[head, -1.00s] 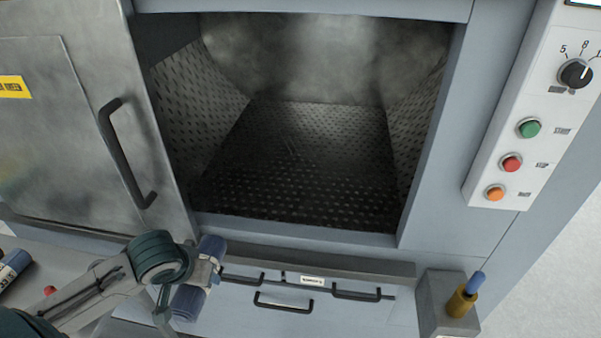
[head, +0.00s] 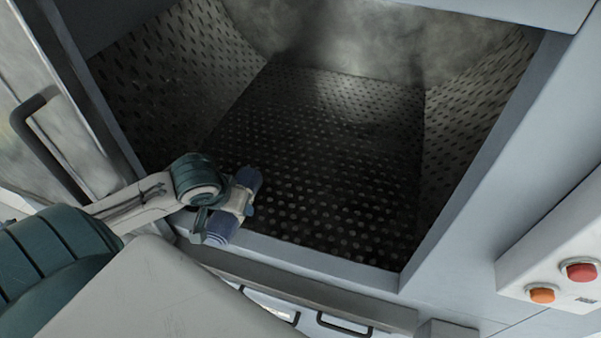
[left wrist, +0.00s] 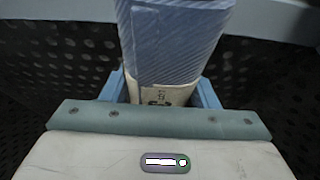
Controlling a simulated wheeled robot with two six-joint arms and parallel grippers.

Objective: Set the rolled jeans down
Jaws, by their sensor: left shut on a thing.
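The rolled jeans (head: 221,226) are a blue denim roll with a pale band around the middle. They also show in the left wrist view (left wrist: 172,45), upright in that picture between the fingers. My left gripper (head: 236,204) is shut on the roll at its band. In the head view it holds the roll at the front left of the washer opening, over the front sill and the edge of the perforated floor (head: 330,150). I cannot tell whether the roll touches the floor or sill. My right gripper is not in view.
The washer chamber is empty, with perforated side walls (head: 160,75) and a free floor. The front sill (head: 330,272) and right frame (head: 480,170) border the opening. An open door with a black handle (head: 45,150) stands at the left. Red and orange buttons (head: 560,283) are at the right.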

